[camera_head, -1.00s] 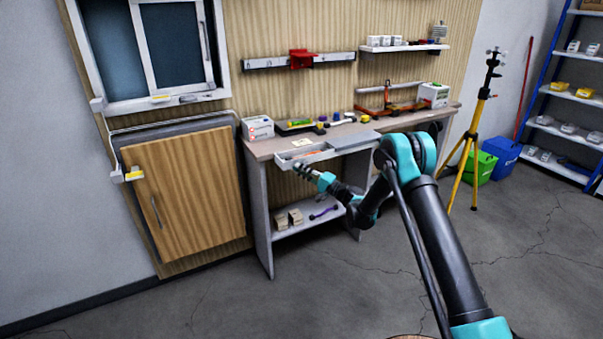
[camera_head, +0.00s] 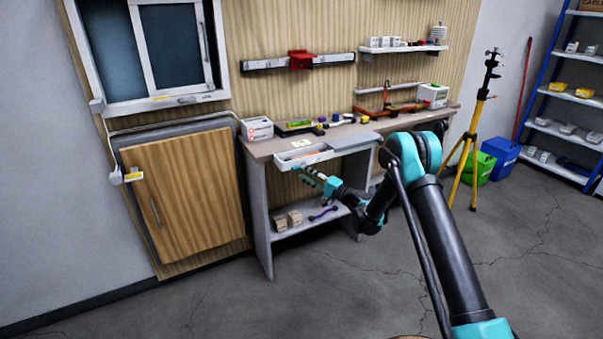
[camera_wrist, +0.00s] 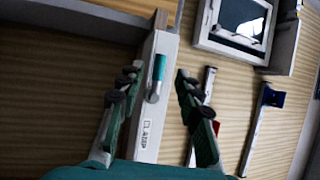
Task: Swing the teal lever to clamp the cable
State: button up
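The teal lever (camera_wrist: 159,68) shows in the wrist view on a long white bar (camera_wrist: 147,130) marked CLAMP. Its teal handle points toward the top of the picture, with a grey pivot end below. My gripper (camera_wrist: 156,76) is open, its fingers apart on the left and right of the lever in that picture; I see no contact. In the head view my gripper (camera_head: 310,177) is in front of the workbench, just below the open drawer. I cannot make out the lever there. A thin pale cable (camera_head: 107,140) runs beside the wooden cabinet; whether it is the task's cable I cannot tell.
The workbench (camera_head: 262,150) carries boxes and tools, with an open drawer (camera_head: 305,158) at its front. Its lower shelf (camera_head: 285,233) holds small boxes and a purple tool. A yellow tripod (camera_head: 467,160) stands at right. The floor in front is clear.

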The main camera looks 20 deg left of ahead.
jog(key=v, duration=0.9)
jog(key=shift+f, duration=0.1)
jog(key=s+d+r+n+h, duration=0.1)
jog(key=s+d+r+h, duration=0.35)
jog(key=d, duration=0.45)
jog(key=s+d+r+n+h, duration=0.1)
jog(key=s+d+r+h, duration=0.35)
jog(key=d, duration=0.35)
jog(key=s+d+f+h, duration=0.3)
jog(key=s+d+h, duration=0.2)
jog(key=s+d, duration=0.9)
jog(key=s+d+f+h, duration=0.3)
jog(key=s+d+h, duration=0.2)
jog(key=s+d, duration=0.8)
jog(key=shift+s+d, duration=0.35)
jog(key=shift+d, duration=0.75)
jog(key=shift+f, duration=0.1)
